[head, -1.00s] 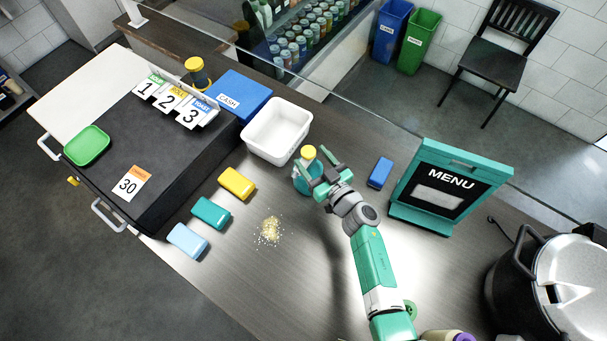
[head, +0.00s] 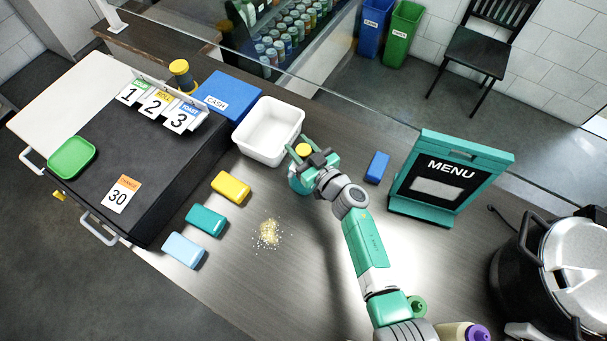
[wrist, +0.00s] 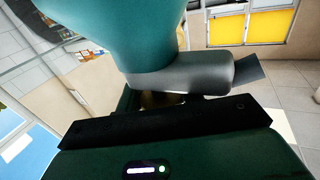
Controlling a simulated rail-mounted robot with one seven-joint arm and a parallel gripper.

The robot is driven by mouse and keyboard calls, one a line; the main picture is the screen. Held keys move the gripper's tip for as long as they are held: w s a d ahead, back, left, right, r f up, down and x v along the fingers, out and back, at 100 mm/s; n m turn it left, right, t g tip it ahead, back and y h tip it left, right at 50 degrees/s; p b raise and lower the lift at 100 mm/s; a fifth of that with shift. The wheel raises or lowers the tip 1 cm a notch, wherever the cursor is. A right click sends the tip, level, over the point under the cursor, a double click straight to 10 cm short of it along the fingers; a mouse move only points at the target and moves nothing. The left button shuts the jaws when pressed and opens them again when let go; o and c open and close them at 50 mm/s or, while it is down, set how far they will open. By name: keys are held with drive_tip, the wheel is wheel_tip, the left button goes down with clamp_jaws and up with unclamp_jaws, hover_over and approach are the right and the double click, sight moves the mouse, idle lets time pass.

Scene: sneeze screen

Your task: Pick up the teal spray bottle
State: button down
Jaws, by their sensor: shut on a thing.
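The teal spray bottle (head: 298,183) with a yellow cap stands on the dark wood counter, just right of the white tub. My gripper (head: 306,157) is at its upper part, shut on the bottle just around or below the cap. My fingers and wrist hide part of the bottle. In the wrist view a large teal surface fills the top, and a grey finger (wrist: 185,78) lies across in front of the camera. I cannot tell whether the bottle's base touches the counter.
The white tub (head: 246,142) is close on the left. A blue block (head: 377,167) and the teal menu stand (head: 408,207) are to the right. Yellow (head: 230,188), teal (head: 206,220) and light blue (head: 183,250) blocks and crumbs (head: 268,233) lie in front. A clear screen (head: 345,103) runs behind.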

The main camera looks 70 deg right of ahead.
drive_tip(key=shift+r, duration=0.1)
drive_tip(key=shift+r+p, duration=1.15)
drive_tip(key=shift+r, duration=0.65)
drive_tip(key=a+p+v, duration=0.1)
drive_tip(key=v, duration=0.6)
drive_tip(key=w+a+r+p+v, duration=0.1)
drive_tip(key=a+v, duration=0.1)
drive_tip(key=v, duration=0.6)
drive_tip(key=shift+a+r+p, duration=0.15)
drive_tip(key=shift+r+p, duration=0.05)
drive_tip(key=shift+p, duration=0.2)
drive_tip(key=shift+w, duration=0.1)
